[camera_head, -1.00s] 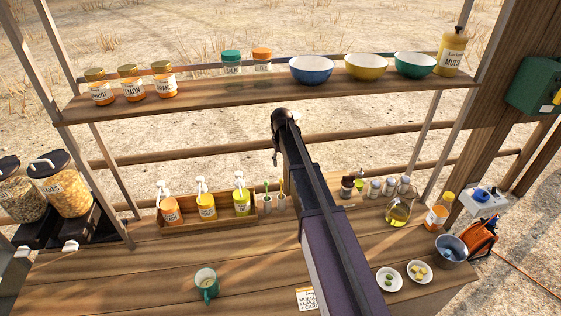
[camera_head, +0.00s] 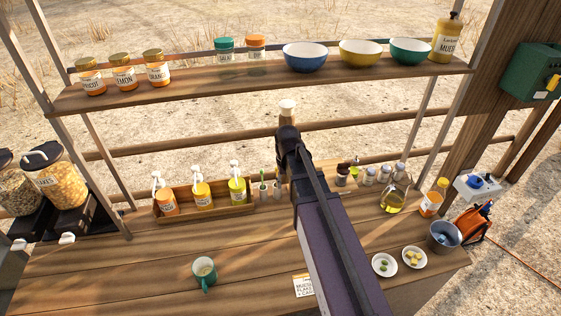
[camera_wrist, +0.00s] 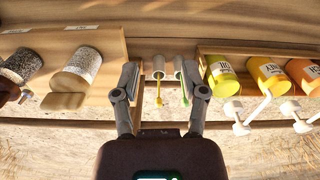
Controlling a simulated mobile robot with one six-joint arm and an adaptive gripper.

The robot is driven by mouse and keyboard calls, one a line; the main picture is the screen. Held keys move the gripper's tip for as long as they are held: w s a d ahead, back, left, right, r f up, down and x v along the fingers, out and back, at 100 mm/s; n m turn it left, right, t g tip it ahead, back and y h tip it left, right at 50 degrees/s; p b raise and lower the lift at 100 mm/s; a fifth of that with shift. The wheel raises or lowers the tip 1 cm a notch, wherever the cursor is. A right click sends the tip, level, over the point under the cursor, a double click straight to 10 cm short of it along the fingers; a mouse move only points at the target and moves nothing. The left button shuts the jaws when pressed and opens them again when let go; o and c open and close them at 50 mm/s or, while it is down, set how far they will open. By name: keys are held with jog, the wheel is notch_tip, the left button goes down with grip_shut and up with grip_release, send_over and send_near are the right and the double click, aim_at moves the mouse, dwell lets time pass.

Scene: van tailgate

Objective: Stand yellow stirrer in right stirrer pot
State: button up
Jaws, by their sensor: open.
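The yellow stirrer (camera_wrist: 159,101) stands in a small pale pot (camera_wrist: 158,66) in the wrist view, its yellow knob towards the camera. This view is turned round, so this pot matches the right one of the pair (camera_head: 277,191) in the head view. A green stirrer (camera_wrist: 185,86) stands in the neighbouring left pot (camera_wrist: 179,64), also seen in the head view (camera_head: 263,192). My gripper (camera_wrist: 160,78) is open, its fingers apart on either side of the pots in the picture. I see no finger contact with the yellow stirrer. In the head view my arm hides the fingers.
A wooden rack (camera_head: 207,216) with several pump bottles stands left of the pots. Small jars (camera_head: 369,176) and an oil flask (camera_head: 393,195) stand to the right. A shelf (camera_head: 200,90) runs above. A green mug (camera_head: 205,272) stands on the open front counter.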

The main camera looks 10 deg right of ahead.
jog(key=s, duration=1.1)
jog(key=shift+s+m, duration=0.25)
jog(key=shift+m, duration=0.15)
notch_tip(320, 180, down, 8)
jog(key=b, duration=0.8)
jog(key=shift+f, duration=0.2)
jog(key=shift+a, duration=0.1)
